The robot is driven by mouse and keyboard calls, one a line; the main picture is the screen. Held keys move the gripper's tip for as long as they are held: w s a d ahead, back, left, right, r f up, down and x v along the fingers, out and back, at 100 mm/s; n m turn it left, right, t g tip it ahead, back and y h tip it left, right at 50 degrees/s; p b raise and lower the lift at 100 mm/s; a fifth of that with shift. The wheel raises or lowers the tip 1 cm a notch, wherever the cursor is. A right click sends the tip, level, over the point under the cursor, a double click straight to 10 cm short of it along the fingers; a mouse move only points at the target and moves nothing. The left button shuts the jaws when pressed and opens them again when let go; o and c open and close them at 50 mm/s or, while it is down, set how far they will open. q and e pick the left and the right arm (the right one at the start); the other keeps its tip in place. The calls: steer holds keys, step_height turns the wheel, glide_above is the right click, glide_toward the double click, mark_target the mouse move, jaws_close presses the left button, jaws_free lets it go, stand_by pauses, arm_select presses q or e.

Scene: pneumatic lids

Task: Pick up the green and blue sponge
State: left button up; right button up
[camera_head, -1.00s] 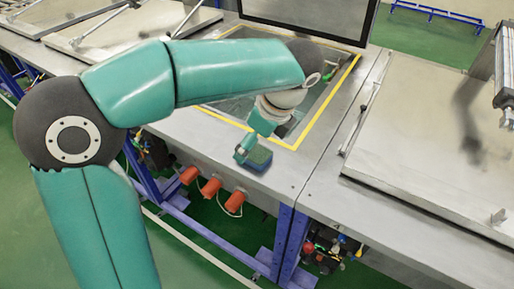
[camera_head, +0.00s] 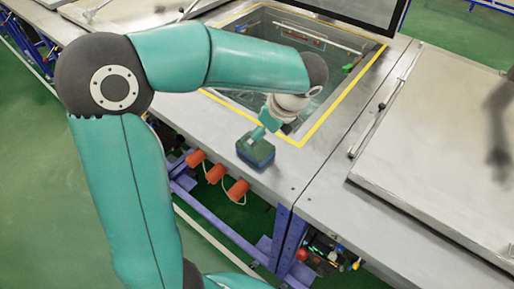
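The sponge (camera_head: 257,154), green on top and blue below, sits on the metal table edge in front of the open tank. My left arm comes in from the left and reaches down over it. My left gripper (camera_head: 256,135) is at the sponge's top, at its upper side, and looks very close to it or touching. Its fingertips are small and partly hidden, so I cannot tell whether they are open or shut on the sponge. My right gripper is not in view.
The open tank with a yellow border (camera_head: 318,131) lies behind the sponge, its lid raised. A closed metal lid (camera_head: 440,150) covers the table at the right. Orange cylinders (camera_head: 238,190) hang below the front edge. The table right of the sponge is clear.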

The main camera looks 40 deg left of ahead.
mark_target(255, 149)
arm_select(q)
steer(key=x, duration=0.2)
steer(key=shift+s+a+f, duration=0.15)
steer(key=shift+a+f, duration=0.05)
steer(key=p+x, duration=0.1)
steer(key=x, duration=0.4)
steer(key=shift+d+f, duration=0.1)
steer(key=shift+f, duration=0.25)
stand_by(0.3)
steer(key=c, duration=0.8)
